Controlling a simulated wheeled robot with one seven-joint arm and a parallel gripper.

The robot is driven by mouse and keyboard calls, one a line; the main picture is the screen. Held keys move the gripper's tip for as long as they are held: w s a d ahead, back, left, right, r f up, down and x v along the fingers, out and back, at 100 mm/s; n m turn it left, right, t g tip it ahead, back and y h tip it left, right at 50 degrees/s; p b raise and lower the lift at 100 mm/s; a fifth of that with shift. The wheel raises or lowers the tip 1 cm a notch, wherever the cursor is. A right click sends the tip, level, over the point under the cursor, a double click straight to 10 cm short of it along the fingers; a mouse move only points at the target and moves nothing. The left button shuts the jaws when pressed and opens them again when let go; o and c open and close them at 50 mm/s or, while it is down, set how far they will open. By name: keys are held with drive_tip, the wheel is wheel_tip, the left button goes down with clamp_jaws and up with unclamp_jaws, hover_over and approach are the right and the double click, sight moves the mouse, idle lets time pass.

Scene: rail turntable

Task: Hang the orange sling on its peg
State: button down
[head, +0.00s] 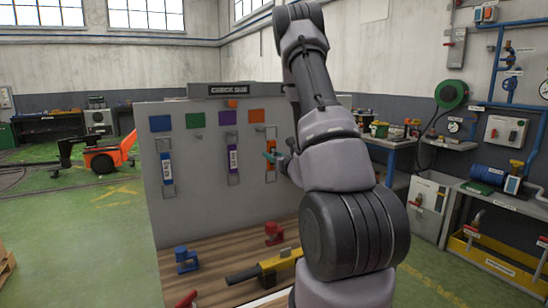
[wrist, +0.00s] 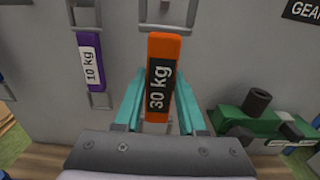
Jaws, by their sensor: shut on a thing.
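The orange sling (wrist: 162,60), labelled "30 kg", stands upright between the teal fingers of my gripper (wrist: 158,105) in the wrist view. My gripper is shut on it. In the head view my gripper (head: 271,157) is at the right part of the grey board, and the orange sling (head: 270,140) shows just above the fingers, below an orange square (head: 256,116). Grey straps rise from the sling's top in the wrist view. The peg is not clearly visible, and I cannot tell whether the sling's loop is around it.
A purple sling (wrist: 91,60), labelled "10 kg", hangs to the left. A blue sling (head: 167,168) hangs farther left on the board (head: 200,205). Blue (head: 187,260) and red (head: 274,233) shackle-like items and a yellow tool (head: 280,264) stand on the wooden bench below. A green device (wrist: 262,120) is at the right.

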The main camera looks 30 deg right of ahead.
drive_tip(key=shift+w+a+f, duration=0.1)
drive_tip(key=shift+w+f, duration=0.2)
drive_tip(key=shift+w, duration=1.15)
drive_tip(key=shift+w+a+f, duration=0.1)
drive_tip(key=shift+w+f, duration=0.15)
drive_tip(key=shift+w, duration=1.15)
drive_tip(key=shift+w+f, duration=0.3)
drive_tip(key=shift+w, duration=1.15)
drive_tip(key=shift+c, duration=2)
unclamp_jaws()
